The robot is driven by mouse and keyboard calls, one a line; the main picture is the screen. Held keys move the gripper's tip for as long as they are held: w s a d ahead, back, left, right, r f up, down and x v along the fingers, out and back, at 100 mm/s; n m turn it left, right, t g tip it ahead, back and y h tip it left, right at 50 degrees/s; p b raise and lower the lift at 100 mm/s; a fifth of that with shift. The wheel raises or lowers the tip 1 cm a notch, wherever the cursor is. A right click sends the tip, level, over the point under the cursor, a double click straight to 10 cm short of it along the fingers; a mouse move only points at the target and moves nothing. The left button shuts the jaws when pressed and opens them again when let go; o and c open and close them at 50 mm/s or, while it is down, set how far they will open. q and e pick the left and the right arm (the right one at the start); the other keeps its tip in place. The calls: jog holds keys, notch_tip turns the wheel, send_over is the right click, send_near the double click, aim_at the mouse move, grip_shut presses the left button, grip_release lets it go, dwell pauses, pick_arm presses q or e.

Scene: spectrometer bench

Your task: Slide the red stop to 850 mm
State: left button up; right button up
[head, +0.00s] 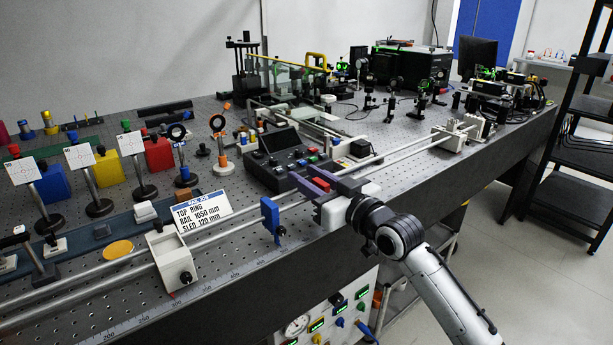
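Two parallel metal rods form the rail (225,233), running from the lower left to the back right along the bench edge. A blue stop (271,220) sits on it. A white sled (172,260) sits further left. My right gripper (308,180) is over the rail just right of the blue stop, its purple fingers pointing left. I cannot tell how far apart they are or whether they hold anything. A small red part (319,157) shows just behind the fingers; I cannot tell whether it is the red stop or part of the console. My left gripper is out of view.
A printed scale (215,282) runs along the front edge. A white card (202,211) stands behind the rail. A dark console (283,165) lies close behind my gripper. White end blocks (453,140) stand at the rail's far right. The rods between look mostly clear.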

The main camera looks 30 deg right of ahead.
jog(key=shift+w, duration=0.25)
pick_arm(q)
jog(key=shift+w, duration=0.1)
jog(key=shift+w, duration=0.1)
pick_arm(e)
grip_shut()
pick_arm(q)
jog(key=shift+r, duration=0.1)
